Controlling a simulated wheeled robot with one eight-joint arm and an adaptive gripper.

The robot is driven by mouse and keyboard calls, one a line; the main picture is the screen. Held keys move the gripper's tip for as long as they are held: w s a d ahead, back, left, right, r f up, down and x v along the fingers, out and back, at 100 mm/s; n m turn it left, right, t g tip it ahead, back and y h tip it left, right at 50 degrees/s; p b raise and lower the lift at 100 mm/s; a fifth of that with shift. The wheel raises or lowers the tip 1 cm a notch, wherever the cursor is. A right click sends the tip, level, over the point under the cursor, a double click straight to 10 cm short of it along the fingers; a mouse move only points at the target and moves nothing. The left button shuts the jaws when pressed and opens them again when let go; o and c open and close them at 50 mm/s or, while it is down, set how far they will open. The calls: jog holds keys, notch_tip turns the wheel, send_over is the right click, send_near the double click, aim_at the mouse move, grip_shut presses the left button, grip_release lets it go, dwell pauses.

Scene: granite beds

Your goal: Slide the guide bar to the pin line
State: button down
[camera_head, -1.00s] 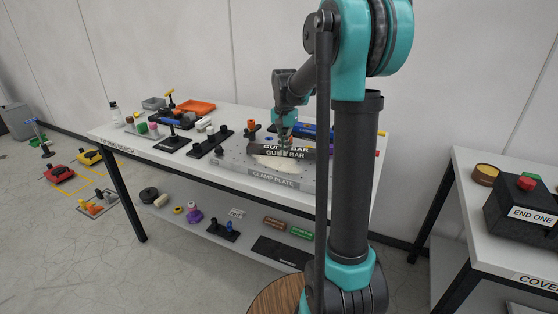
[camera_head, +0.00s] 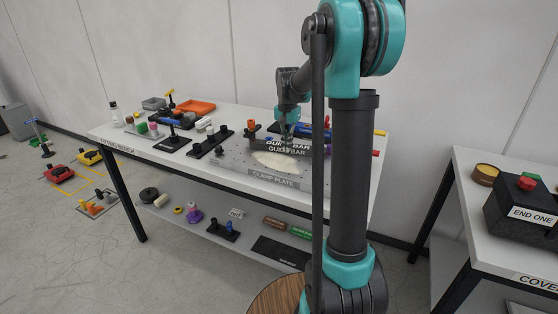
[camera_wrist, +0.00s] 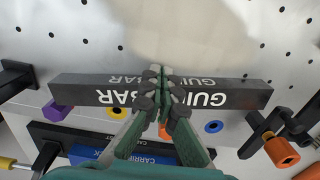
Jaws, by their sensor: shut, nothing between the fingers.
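The black guide bar (camera_wrist: 232,95), with white lettering on its top and side, lies on the light grey clamp plate (camera_wrist: 130,35). In the head view the bar (camera_head: 302,149) sits at the back of the clamp plate (camera_head: 232,164), partly behind my arm. My gripper (camera_wrist: 160,72) is shut and empty, with its fingers across the middle of the bar. In the head view the gripper (camera_head: 285,146) is at the bar, small and partly hidden. Whether the fingers touch the bar I cannot tell. No pin line can be made out clearly.
In the wrist view an orange-knobbed clamp (camera_wrist: 282,152) stands right of the bar and a black clamp (camera_wrist: 15,76) left. A purple piece (camera_wrist: 56,110) and a blue ring (camera_wrist: 214,126) lie near the bar. Holes dot the plate. A pale patch (camera_head: 275,160) before the bar is clear.

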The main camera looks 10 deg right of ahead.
jog(key=shift+w+d, duration=0.15)
jog(key=shift+w, duration=0.1)
jog(key=shift+w+d, duration=0.2)
jog(key=shift+w, duration=0.05)
jog(key=shift+w+d, duration=0.25)
jog(key=shift+w, duration=0.1)
jog(key=shift+w+d, duration=0.2)
jog(key=shift+w, duration=0.1)
jog(key=shift+s, duration=0.1)
jog(key=shift+s+a, duration=0.2)
jog(key=shift+r, duration=0.1)
jog(key=shift+r, duration=2.45)
